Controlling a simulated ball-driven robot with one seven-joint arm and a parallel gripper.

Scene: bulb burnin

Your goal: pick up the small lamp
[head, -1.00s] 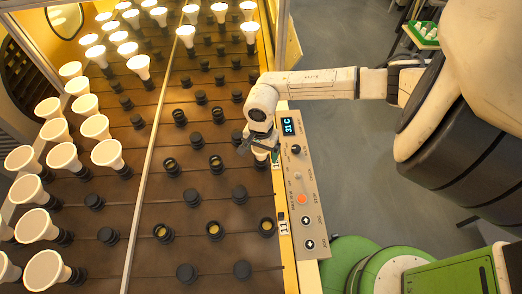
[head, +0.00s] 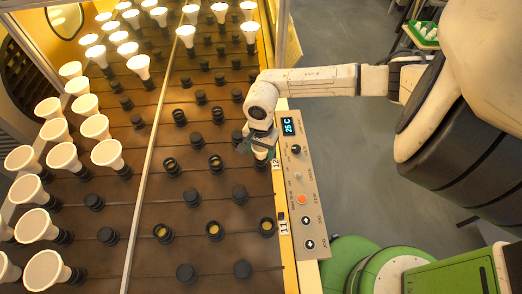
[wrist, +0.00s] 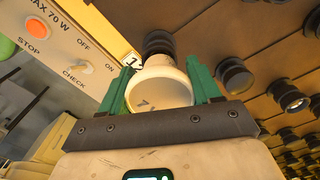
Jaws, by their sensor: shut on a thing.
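The small lamp (wrist: 160,92) has a pale round face and a narrower neck. In the wrist view it sits between the two green fingers of my gripper (wrist: 161,76), which is shut on it. Its neck points at a black socket (wrist: 158,43); I cannot tell whether it is seated in it. In the head view my gripper (head: 258,149) is at the right edge of the brown board, beside the control panel, and mostly hides the lamp.
The control panel (head: 304,185) with a display reading 25 C and several buttons runs along the board's right edge. Black sockets (head: 240,194) surround the gripper. Many large lit bulbs (head: 62,156) stand left of a metal rail (head: 152,130).

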